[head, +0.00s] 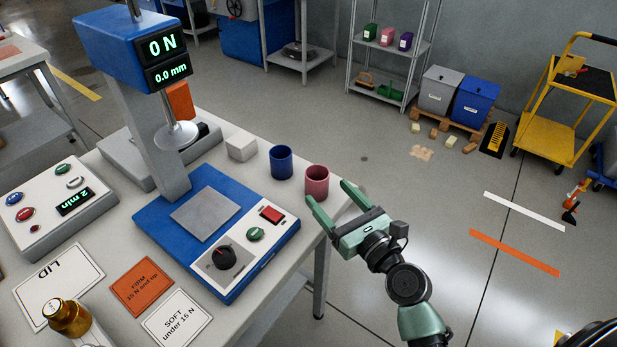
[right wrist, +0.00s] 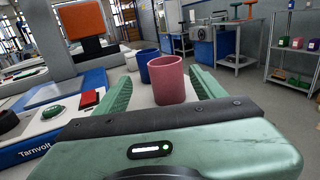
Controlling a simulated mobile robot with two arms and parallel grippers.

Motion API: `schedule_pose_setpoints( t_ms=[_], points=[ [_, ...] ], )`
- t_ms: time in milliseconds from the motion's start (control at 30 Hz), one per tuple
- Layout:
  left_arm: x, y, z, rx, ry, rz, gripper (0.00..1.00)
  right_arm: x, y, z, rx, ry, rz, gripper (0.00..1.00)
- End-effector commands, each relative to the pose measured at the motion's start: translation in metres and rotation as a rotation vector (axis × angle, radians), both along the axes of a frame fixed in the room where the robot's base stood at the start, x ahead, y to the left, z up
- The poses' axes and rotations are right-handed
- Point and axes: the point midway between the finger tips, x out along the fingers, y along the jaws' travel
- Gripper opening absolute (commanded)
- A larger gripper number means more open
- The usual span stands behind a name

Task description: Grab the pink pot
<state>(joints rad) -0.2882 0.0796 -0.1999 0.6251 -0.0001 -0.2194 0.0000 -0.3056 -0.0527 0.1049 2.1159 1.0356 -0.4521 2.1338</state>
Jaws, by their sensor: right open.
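The pink pot (head: 317,182) stands upright at the right edge of the white table, just right of the blue pot (head: 281,162). My right gripper (head: 333,192) is open beside the pink pot, its fingers pointing towards it. In the right wrist view the pink pot (right wrist: 168,80) stands between the two green fingers (right wrist: 160,90), near their tips. I cannot tell whether either finger touches it. The blue pot (right wrist: 146,62) shows just behind and left of it in that view. My left gripper does not show.
A white block (head: 241,146) sits left of the blue pot. The blue weighing base (head: 160,215) with a red button and knobs lies in front of the pots. A blue test press (head: 117,45) stands at the back left.

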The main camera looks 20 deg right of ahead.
Motion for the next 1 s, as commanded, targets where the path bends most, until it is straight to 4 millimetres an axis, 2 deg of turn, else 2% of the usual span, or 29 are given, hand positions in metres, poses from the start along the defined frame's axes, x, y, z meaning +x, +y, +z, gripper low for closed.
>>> schedule_pose_setpoints(
  t_ms=[167,400,600,867,933,1000],
  points=[
    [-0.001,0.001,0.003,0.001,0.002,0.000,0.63,0.018,0.004,0.001,0.002,-0.001,0.000,0.70],
    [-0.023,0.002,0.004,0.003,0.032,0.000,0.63,0.049,0.007,0.000,0.000,-0.001,0.001,0.70],
    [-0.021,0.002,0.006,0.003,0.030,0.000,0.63,0.073,0.012,-0.001,0.000,-0.001,0.001,0.70],
    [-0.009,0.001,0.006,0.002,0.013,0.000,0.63,0.076,0.013,-0.002,0.000,0.001,0.000,0.70],
    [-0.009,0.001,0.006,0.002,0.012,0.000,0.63,0.076,0.013,-0.002,0.000,0.001,0.000,0.56],
    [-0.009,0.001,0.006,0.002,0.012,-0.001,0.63,0.076,0.012,-0.002,0.000,0.001,0.000,0.37]
  ],
)
